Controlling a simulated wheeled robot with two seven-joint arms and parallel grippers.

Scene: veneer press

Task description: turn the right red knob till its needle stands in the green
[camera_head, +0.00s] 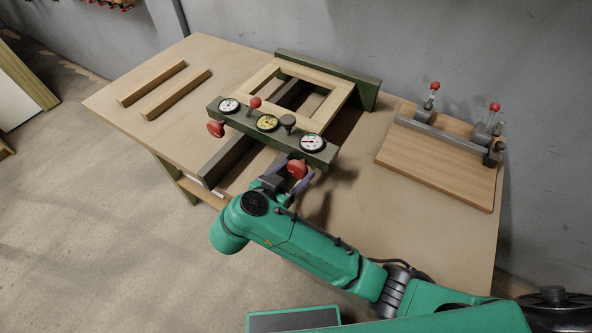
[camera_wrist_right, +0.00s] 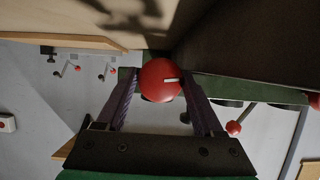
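The right red knob (camera_head: 297,168) sits on the front of the dark green press beam (camera_head: 290,140), below the right dial (camera_head: 313,142). That dial has a pale face; its needle and any green zone are too small to read. My right gripper (camera_head: 294,179) is at this knob, its purple fingers on either side. In the right wrist view the round red knob (camera_wrist_right: 160,80) fills the space between the fingertips (camera_wrist_right: 160,76), which appear to touch it on both sides. My left gripper is out of view.
A left red knob (camera_head: 215,129), a left dial (camera_head: 229,105) and a yellowish middle dial (camera_head: 267,122) are on the same beam. A pale wooden frame (camera_head: 338,92) lies behind. Two wooden strips (camera_head: 176,95) lie left; a clamp board (camera_head: 437,165) stands right.

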